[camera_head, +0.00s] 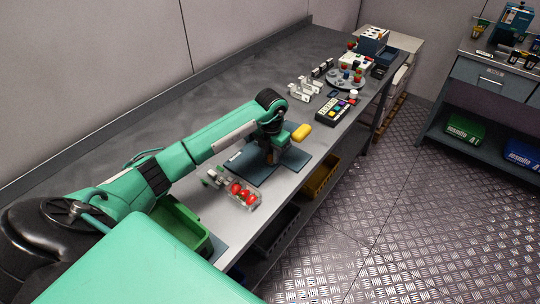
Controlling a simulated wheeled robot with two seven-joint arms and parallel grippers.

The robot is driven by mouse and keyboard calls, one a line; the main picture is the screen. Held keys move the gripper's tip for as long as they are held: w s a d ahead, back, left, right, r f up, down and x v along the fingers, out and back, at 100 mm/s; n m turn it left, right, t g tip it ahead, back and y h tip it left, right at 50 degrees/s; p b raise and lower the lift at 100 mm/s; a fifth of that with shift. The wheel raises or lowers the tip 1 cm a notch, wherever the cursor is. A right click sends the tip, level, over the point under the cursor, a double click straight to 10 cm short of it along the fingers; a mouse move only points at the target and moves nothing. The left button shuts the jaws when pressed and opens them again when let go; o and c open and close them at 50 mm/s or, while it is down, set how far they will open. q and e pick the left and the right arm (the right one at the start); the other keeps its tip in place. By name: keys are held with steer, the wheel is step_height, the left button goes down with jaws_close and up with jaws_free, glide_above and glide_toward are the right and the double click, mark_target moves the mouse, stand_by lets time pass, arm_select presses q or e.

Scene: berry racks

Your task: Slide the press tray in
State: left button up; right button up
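A small clear tray (253,202) with red berries (240,191) lies near the front edge of the grey bench. A dark blue base plate (291,160), probably the press's, lies just behind and to the right of it, with a yellow rounded part (301,132) beside it. My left arm reaches over the bench from the left. My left gripper (271,157) points down over the blue plate, apart from the tray. Its wrist hides part of what stands there. Its fingers are too small and dark to read. My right gripper is out of view.
A green bin (182,226) stands at the bench's near end. A keypad box (337,108), white racks (302,90) and a round tray (347,78) stand farther along. A yellow bin (322,176) sits below. Another bench (475,75) stands at the right; the floor between is clear.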

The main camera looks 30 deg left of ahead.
arm_select(q)
steer(key=shift+o, duration=1)
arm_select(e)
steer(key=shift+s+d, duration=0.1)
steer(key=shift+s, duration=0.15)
arm_select(q)
steer(key=shift+r, duration=0.15)
step_height(320, 180, up, 13)
steer(key=b, duration=0.3)
steer(key=shift+r, duration=0.2)
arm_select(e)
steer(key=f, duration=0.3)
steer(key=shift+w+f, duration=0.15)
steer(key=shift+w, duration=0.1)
